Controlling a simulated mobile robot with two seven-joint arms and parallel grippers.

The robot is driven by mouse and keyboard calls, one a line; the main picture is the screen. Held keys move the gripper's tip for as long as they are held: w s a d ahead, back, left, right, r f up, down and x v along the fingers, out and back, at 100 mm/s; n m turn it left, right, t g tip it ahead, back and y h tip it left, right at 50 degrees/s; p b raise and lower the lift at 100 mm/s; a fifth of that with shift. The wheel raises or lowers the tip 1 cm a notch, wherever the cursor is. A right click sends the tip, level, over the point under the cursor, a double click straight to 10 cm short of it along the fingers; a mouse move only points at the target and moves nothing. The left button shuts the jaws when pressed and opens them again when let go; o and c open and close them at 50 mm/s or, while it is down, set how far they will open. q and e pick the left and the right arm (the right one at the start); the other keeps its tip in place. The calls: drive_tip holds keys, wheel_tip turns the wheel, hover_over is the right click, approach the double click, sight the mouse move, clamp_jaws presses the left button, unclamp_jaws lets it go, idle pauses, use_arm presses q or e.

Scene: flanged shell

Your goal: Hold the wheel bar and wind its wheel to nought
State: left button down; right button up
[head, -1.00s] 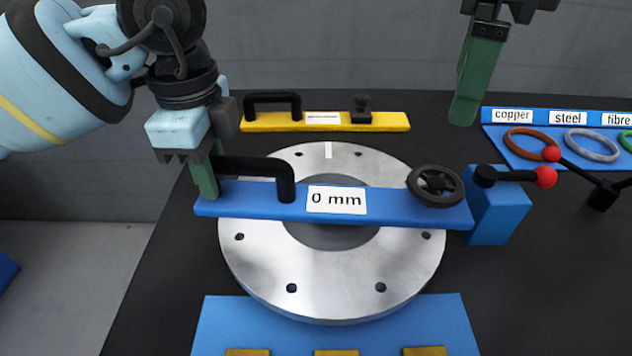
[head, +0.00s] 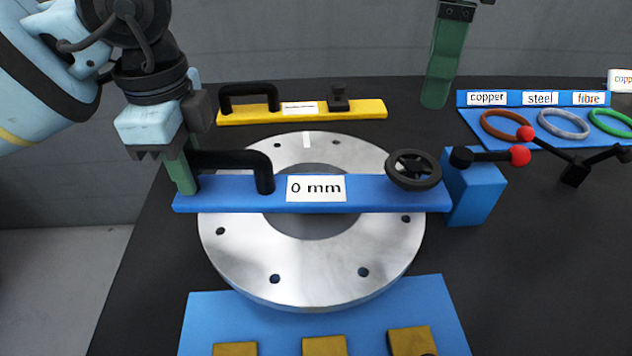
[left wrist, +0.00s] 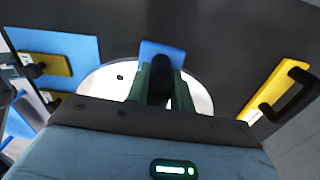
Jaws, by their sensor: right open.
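The wheel bar (head: 230,195) is a long blue bar lying across the upper part of a grey metal flange ring (head: 240,255). It has a black arched handle (head: 235,160) at its left, a white label (head: 316,188) reading "0 mm" in the middle, and a black handwheel (head: 413,170) near its right end. My left gripper (head: 182,178) is at the handle's left end. In the left wrist view its green fingers (left wrist: 160,90) stand on both sides of the black handle and look closed on it. My right gripper (head: 435,100) is open and empty, above and behind the handwheel; its fingers overlap in view.
A blue block with a red-knobbed black lever (head: 475,195) stands by the bar's right end. A yellow bar (head: 300,111) lies behind the ring. A tray of labelled rings (head: 480,130) is at the right. A blue plate with brass-coloured pads (head: 230,312) lies in front.

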use_arm(q)
drive_tip(key=c, duration=1.1)
unclamp_jaws()
drive_tip(key=shift+c, duration=0.2)
drive_tip(key=shift+r, duration=0.1)
wheel_tip(320, 180, up, 12)
drive_tip(key=shift+f, duration=0.1)
